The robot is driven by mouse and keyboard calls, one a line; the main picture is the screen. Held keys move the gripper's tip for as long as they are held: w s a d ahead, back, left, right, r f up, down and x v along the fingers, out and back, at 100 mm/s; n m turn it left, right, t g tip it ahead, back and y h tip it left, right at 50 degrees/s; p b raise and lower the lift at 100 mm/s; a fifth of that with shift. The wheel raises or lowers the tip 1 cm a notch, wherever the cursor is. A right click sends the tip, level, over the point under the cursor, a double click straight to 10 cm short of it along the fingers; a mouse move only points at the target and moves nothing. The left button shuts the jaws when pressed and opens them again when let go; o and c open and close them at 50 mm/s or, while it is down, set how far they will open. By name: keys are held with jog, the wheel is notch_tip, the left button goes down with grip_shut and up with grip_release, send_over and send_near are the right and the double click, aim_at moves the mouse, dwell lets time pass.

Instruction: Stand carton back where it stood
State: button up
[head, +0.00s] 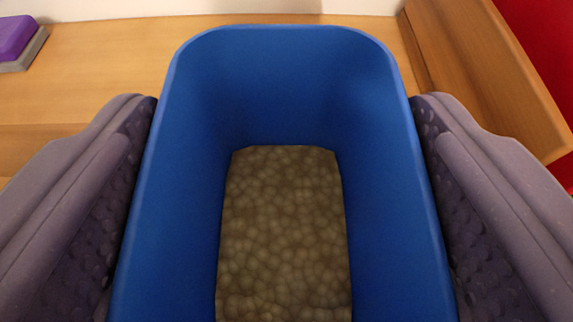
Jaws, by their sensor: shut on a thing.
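A blue open-topped carton (285,90) fills the middle of the head view. I look down into it and see a bed of brownish, pebble-like contents (285,235) at its bottom. My gripper (285,200) is shut on the carton, with one grey, dimpled finger pressed to its left side and the other to its right side. The carton's near end runs out of the bottom of the picture. Its underside is hidden, so I cannot tell whether it touches the surface below.
A wooden surface (110,70) lies beyond and to the left, mostly bare. A purple and grey block (18,38) sits at the far left. A raised wooden piece (490,80) stands close on the right, with a red surface (545,40) behind it. A pale wall runs along the back.

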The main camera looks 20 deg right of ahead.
jog(key=shift+f, duration=0.1)
jog(key=o, duration=1.7)
jog(key=shift+c, duration=0.2)
jog(key=p+v, duration=0.1)
jog(key=v, duration=1.1)
